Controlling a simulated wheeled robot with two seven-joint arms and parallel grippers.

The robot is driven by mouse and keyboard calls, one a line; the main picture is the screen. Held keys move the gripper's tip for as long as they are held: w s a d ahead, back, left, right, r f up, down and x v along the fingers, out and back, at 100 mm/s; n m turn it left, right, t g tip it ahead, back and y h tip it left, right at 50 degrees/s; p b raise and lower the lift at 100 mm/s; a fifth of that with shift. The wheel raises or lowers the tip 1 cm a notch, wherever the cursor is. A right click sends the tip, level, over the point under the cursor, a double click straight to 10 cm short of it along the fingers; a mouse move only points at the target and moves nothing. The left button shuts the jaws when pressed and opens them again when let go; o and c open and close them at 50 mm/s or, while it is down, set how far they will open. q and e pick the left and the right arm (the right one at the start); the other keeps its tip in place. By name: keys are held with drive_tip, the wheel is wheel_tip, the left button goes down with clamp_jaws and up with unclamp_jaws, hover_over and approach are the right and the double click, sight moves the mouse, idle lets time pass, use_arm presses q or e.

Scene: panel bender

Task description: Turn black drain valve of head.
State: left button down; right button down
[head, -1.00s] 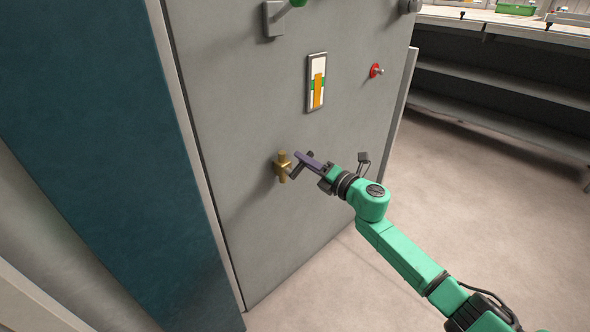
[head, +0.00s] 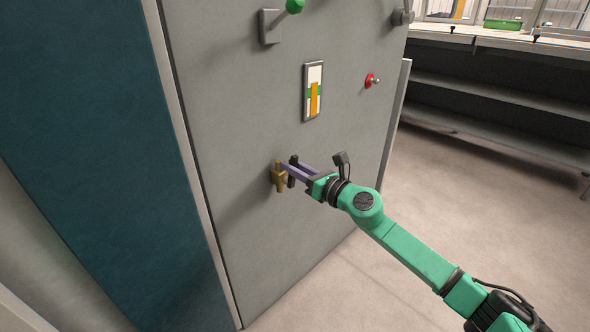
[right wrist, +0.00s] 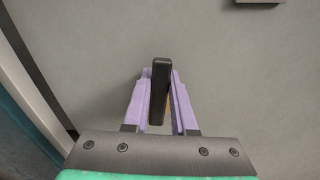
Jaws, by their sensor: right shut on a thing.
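The drain valve is a brass body (head: 279,177) low on the grey panel, with a black handle (head: 293,171) on its front. The handle stands about upright in the head view. My right gripper (head: 291,171) is shut on the black handle, with its purple fingers on either side. In the right wrist view the black handle (right wrist: 159,92) runs between the two fingers (right wrist: 159,100), tilted slightly. A sliver of brass shows behind the right finger. The fingers and handle hide part of the valve. My left gripper is not in view.
Above the valve on the grey panel (head: 235,200) are a level gauge (head: 314,91), a red switch (head: 372,81) and a green-knobbed lever (head: 293,6). A dark teal panel (head: 90,150) stands at left. Open floor (head: 470,215) and shelving (head: 500,85) lie to the right.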

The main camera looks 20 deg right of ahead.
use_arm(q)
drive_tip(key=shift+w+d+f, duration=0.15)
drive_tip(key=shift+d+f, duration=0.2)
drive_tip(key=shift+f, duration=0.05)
use_arm(e)
drive_tip(key=shift+s+a+n, duration=0.1)
drive_tip(key=shift+a+n, duration=0.15)
drive_tip(key=shift+n, duration=0.45)
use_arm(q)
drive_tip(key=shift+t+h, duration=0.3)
use_arm(e)
drive_tip(key=c, duration=0.7)
unclamp_jaws()
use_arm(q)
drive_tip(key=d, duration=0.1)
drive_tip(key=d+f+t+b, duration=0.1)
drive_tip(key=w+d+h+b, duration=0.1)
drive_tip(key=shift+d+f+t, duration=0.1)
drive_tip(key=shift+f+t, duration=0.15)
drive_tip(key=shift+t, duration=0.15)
use_arm(e)
drive_tip(key=v, duration=1.4)
drive_tip(key=shift+s, duration=0.3)
